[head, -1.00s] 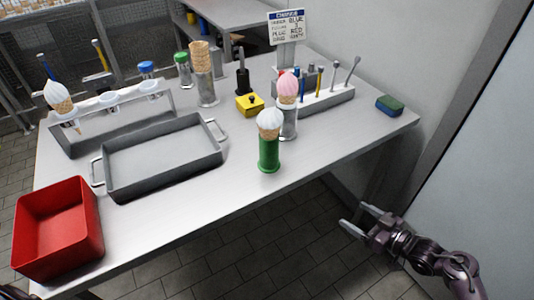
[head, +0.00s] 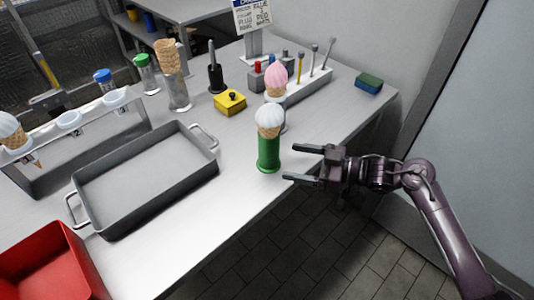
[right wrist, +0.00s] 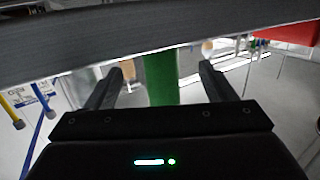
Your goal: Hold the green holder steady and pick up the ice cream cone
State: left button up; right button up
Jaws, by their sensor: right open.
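The green holder (head: 268,154) stands upright near the front right edge of the table. An ice cream cone with a white top (head: 268,117) sits upright in it. My right gripper (head: 304,164) is open and empty, just right of the holder, with its fingers pointing at it and a gap between. In the right wrist view, the green holder (right wrist: 161,76) shows between and beyond the two open fingers. A dark bar across the top of that view hides the cone. My left gripper is not in view.
A pink-topped cone (head: 275,80) stands close behind the holder. A grey tray (head: 205,172) lies to its left, a red bin (head: 50,265) at the lower left. A yellow block (head: 230,103) and a sponge (head: 369,82) are farther back.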

aim_at(278, 159)
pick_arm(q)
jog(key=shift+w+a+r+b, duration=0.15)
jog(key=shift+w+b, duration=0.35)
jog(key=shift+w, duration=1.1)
pick_arm(e)
jog(key=shift+x, duration=3.3)
jog(key=shift+c, duration=0.5)
jog(key=c, duration=0.9)
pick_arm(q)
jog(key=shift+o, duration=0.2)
